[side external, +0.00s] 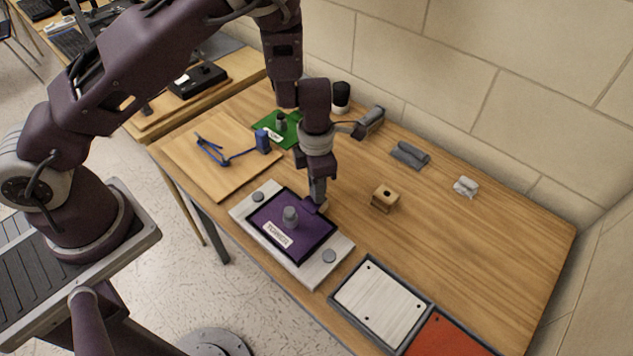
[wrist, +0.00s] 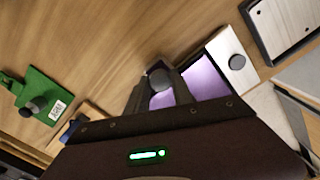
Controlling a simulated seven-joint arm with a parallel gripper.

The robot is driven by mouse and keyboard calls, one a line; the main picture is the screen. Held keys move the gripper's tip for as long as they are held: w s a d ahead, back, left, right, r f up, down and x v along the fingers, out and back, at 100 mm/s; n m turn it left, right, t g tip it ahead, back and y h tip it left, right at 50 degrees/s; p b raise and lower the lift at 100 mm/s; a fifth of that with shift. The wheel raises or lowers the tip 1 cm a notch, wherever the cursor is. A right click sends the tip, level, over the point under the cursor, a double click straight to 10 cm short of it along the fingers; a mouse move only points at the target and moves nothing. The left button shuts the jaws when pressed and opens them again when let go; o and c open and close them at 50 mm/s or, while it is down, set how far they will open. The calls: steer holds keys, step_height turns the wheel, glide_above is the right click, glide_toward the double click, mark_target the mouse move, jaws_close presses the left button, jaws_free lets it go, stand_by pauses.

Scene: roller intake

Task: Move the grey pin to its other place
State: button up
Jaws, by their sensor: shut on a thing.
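My gripper (side external: 319,199) is low over the far edge of a purple plate (side external: 267,217), beside a raised purple part of that edge. In the wrist view my gripper (wrist: 157,82) has its two dark fingers closed about the round grey end of the grey pin (wrist: 158,78). In the side view the fingers hide most of this pin; I cannot tell whether it touches the plate. The purple plate has a label and a grey knob (side external: 290,215). It lies on a white base (side external: 311,271) with grey round knobs at its ends.
A wooden block with a hole (side external: 385,197) stands right of my gripper. A white panel in a grey frame (side external: 380,301) and a red panel (side external: 446,337) lie at the front right. Behind are a green plate (side external: 268,124), a blue item (side external: 263,141) and grey parts (side external: 410,154).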

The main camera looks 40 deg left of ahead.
steer(key=shift+f, duration=0.25)
steer(key=o, duration=1)
steer(key=shift+o, duration=0.2)
step_height(320, 180, up, 6)
steer(key=shift+r, duration=0.25)
steer(key=s+d+r+m+t+h, duration=0.1)
steer(key=s+r+m+h, duration=0.15)
steer(key=r+m, duration=0.45)
steer(key=s+r+m+h, duration=0.1)
steer(key=s+r+m, duration=0.25)
steer(key=r, duration=0.65)
steer(key=s+a+r+m+t+y, duration=0.1)
steer(key=s+a+r+m+t, duration=0.1)
steer(key=s+r+m, duration=0.3)
steer(key=s+a+r+m+t+y, duration=0.2)
steer(key=s+a+r+m, duration=0.3)
steer(key=s+m, duration=0.7)
steer(key=shift+a+m+t, duration=0.2)
steer(key=shift+m+t, duration=0.1)
steer(key=shift+m, duration=0.95)
